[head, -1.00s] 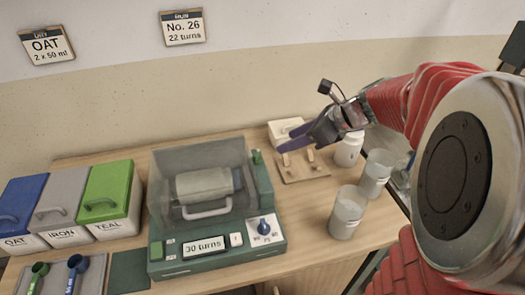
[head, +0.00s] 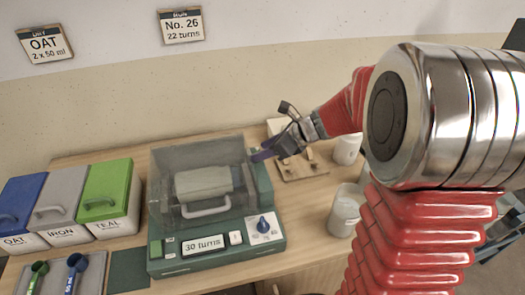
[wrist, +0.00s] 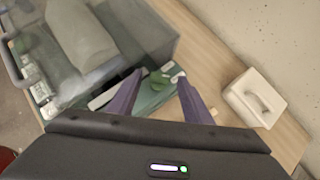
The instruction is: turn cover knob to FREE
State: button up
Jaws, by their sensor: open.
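The green machine (head: 215,262) stands on the bench, with a clear cover (head: 178,160) closed over a pale jar (head: 203,182). The cover knob (wrist: 158,81) is a small green knob on the machine's right-hand top strip, with small white labels beside it. My gripper (wrist: 160,77) is open and empty. In the wrist view its two purple fingers point at the knob, one on either side of it. In the head view my gripper (head: 260,155) is at the strip and hides most of the knob. I cannot tell whether it touches. The label wording is unreadable.
A blue dial (head: 264,225) and a "30 turns" display (head: 203,245) are on the machine's front. A white lidded box (wrist: 254,97) and a wooden board (head: 303,165) stand behind right. Cups (head: 345,212) are at right; blue, grey and green bins (head: 108,190) at left.

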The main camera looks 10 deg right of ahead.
jog(key=shift+x, duration=0.8)
jog(key=shift+c, duration=0.3)
